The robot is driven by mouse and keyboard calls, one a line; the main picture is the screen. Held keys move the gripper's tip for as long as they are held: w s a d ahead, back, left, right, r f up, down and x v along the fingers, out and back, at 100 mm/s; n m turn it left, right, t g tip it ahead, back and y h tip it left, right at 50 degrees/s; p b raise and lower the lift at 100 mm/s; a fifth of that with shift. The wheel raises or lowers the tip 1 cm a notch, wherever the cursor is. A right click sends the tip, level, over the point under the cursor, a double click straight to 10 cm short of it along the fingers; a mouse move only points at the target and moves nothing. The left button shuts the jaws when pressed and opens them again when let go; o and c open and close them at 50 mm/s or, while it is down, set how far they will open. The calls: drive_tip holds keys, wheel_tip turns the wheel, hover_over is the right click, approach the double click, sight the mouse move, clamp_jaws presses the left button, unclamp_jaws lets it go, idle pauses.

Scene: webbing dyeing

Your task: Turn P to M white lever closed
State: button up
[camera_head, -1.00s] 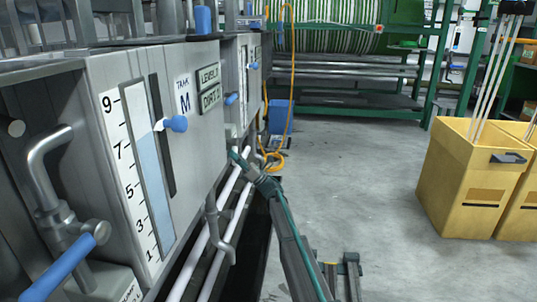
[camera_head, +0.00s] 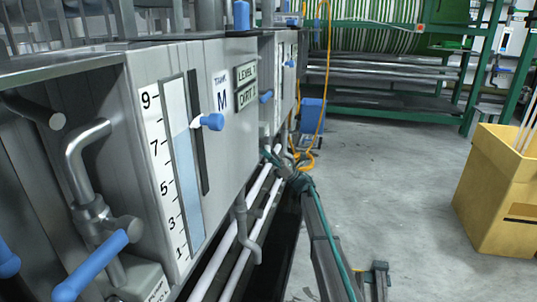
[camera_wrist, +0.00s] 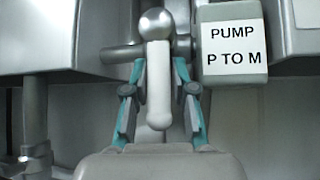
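In the wrist view, the white lever (camera_wrist: 159,88) hangs straight down from a round grey metal knob on a horizontal pipe. A sign reading "PUMP P TO M" (camera_wrist: 232,48) is just right of it. My gripper (camera_wrist: 159,70) has its two grey and teal fingers on either side of the lever, with narrow gaps visible; it is open around it. In the head view, my gripper (camera_head: 270,157) is by the white pipes below the tank front. The white lever cannot be made out there.
The Tank M front (camera_head: 225,135) carries a level gauge and a blue-ended slider (camera_head: 211,121). A blue-handled valve (camera_head: 92,270) is at the lower left. An orange hose (camera_head: 324,80) hangs beyond my gripper.

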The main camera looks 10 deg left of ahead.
drive_tip(key=shift+o, duration=1.3)
drive_tip(key=v, duration=1.2)
